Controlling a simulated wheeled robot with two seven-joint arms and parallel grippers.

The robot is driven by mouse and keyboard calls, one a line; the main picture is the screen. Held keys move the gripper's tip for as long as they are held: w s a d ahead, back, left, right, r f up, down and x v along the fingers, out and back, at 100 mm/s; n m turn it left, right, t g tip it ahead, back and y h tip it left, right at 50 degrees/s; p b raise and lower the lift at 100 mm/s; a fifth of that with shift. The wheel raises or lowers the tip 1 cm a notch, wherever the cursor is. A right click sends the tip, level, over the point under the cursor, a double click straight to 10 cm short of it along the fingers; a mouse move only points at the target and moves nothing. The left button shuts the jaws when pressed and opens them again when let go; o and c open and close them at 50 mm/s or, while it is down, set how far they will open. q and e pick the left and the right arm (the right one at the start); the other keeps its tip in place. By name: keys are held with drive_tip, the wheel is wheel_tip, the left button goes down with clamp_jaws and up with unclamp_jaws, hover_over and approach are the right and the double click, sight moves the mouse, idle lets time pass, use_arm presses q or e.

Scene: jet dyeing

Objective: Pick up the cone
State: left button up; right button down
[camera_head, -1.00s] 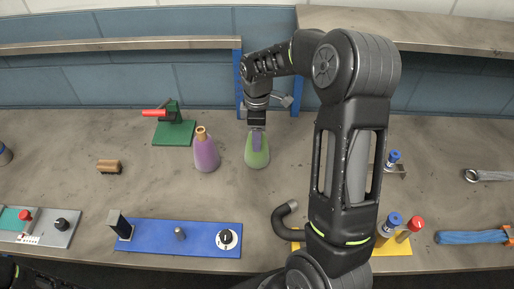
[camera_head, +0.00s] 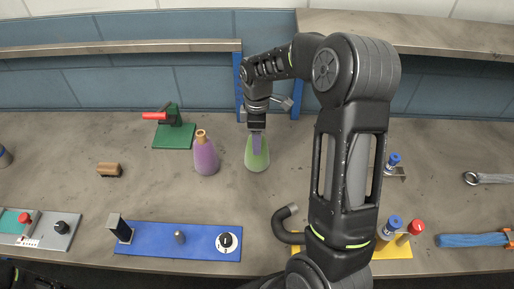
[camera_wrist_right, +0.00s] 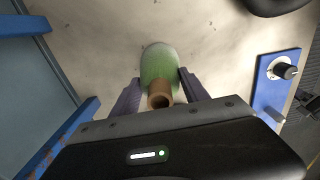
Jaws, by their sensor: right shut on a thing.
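A green cone (camera_head: 257,158) stands upright on the grey worktop near the middle of the head view. My right gripper (camera_head: 257,144) reaches down from above and is shut on its upper part. In the right wrist view the green cone (camera_wrist_right: 158,66) sits between the two fingers of the gripper (camera_wrist_right: 160,88), with its brown open tip (camera_wrist_right: 160,101) towards the camera. A purple cone (camera_head: 206,157) with a brown tip stands just left of the green one, apart from it. My left gripper is out of view.
A green base with a red-handled clamp (camera_head: 173,134) stands behind left. A blue panel (camera_head: 205,240) with a knob lies in front. A brown roller (camera_head: 109,169) lies left. A shelf (camera_head: 410,30) overhangs the back right. A dark curved hose (camera_head: 284,224) is front right.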

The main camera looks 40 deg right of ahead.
drive_tip(key=shift+r, duration=0.1)
wheel_tip(320, 180, up, 10)
drive_tip(key=shift+b, duration=0.9)
